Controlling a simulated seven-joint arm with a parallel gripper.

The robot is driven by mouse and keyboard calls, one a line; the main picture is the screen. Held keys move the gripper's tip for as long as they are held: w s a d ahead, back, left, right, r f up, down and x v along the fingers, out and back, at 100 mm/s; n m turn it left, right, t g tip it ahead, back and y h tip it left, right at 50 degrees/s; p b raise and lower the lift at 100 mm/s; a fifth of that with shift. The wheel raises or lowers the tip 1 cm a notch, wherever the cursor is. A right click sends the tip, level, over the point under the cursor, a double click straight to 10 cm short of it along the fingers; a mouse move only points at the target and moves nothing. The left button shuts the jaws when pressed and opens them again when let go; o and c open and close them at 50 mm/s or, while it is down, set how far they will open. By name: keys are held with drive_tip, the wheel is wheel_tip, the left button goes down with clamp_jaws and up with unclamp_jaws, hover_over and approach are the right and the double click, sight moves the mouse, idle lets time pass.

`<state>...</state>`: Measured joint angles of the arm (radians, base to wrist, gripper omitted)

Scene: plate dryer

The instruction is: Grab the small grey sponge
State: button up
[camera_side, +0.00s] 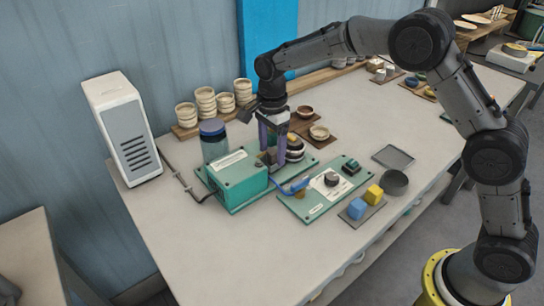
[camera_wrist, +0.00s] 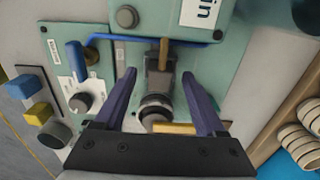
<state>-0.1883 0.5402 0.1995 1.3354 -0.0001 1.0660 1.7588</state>
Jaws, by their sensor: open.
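My gripper (camera_side: 274,158) hangs over the green machine, its two purple fingers pointing down and apart. In the wrist view the open gripper (camera_wrist: 159,75) has a grey-brown metal fitting (camera_wrist: 160,85) and a round metal part between its fingers; whether they touch is unclear. I cannot clearly identify a small grey sponge. The nearest match is a dark grey round piece (camera_side: 395,182) at the table's right, beside blue (camera_side: 356,208) and yellow (camera_side: 374,194) blocks. It also shows at lower left in the wrist view (camera_wrist: 55,134), well away from my gripper.
A green box (camera_side: 238,183) and a green control panel (camera_side: 318,195) with a blue lever (camera_side: 297,186) and knob lie around my gripper. A blue-lidded jar (camera_side: 213,143) stands at left, stacked bowls (camera_side: 206,101) behind. A flat grey tray (camera_side: 393,157) lies at right. The front table is clear.

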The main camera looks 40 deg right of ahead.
clamp_jaws()
drive_tip(key=shift+r, duration=0.2)
idle(0.3)
